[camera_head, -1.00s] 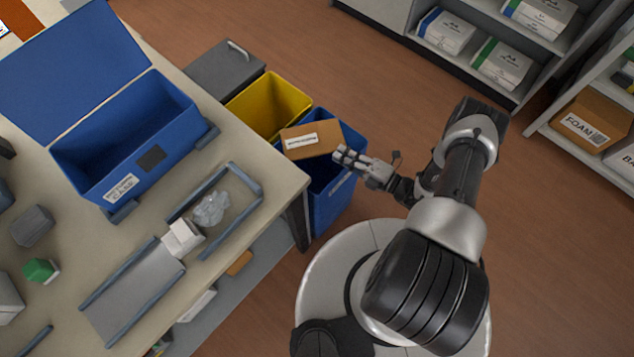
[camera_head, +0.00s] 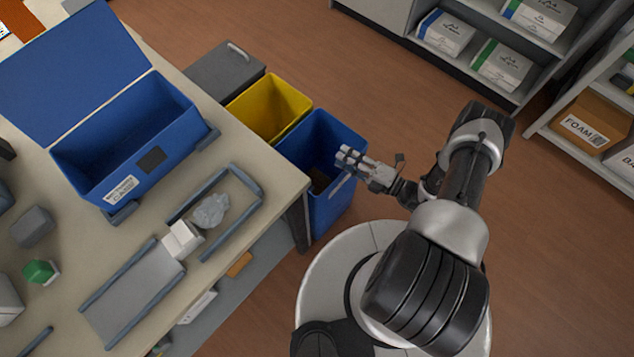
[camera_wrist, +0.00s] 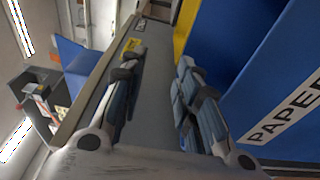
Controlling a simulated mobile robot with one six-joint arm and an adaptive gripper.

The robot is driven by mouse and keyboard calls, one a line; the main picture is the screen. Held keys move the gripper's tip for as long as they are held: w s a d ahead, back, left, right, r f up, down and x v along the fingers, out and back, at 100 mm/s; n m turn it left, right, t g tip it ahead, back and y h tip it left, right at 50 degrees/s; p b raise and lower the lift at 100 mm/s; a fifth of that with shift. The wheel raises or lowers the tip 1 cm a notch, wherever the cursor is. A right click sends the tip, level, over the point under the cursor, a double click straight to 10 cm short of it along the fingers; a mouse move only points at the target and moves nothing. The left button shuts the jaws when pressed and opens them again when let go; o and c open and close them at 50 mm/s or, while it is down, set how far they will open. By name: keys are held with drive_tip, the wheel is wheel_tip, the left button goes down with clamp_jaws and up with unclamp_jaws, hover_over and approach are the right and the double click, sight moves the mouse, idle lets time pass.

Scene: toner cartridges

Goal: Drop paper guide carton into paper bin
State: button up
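The blue paper bin (camera_head: 329,212) stands on the floor beside the table's corner. In the wrist view its blue wall (camera_wrist: 237,52) fills the right side, with a white label reading "PAPER". A small brown patch (camera_head: 320,183) shows low inside the bin, seemingly the paper guide carton, mostly hidden by the bin walls and shadow. My gripper (camera_head: 346,159) is over the bin's right part. In the wrist view my gripper's fingers (camera_wrist: 157,60) are apart with nothing between them.
A yellow bin (camera_head: 268,107) and a grey lidded bin (camera_head: 225,72) stand in a row beyond the blue bin. The table (camera_head: 262,165) at left carries an open blue case (camera_head: 125,160). The floor (camera_head: 400,110) beyond my arm is clear.

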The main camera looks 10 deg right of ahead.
drive_tip(key=v, duration=1.1)
drive_tip(key=shift+r, duration=0.1)
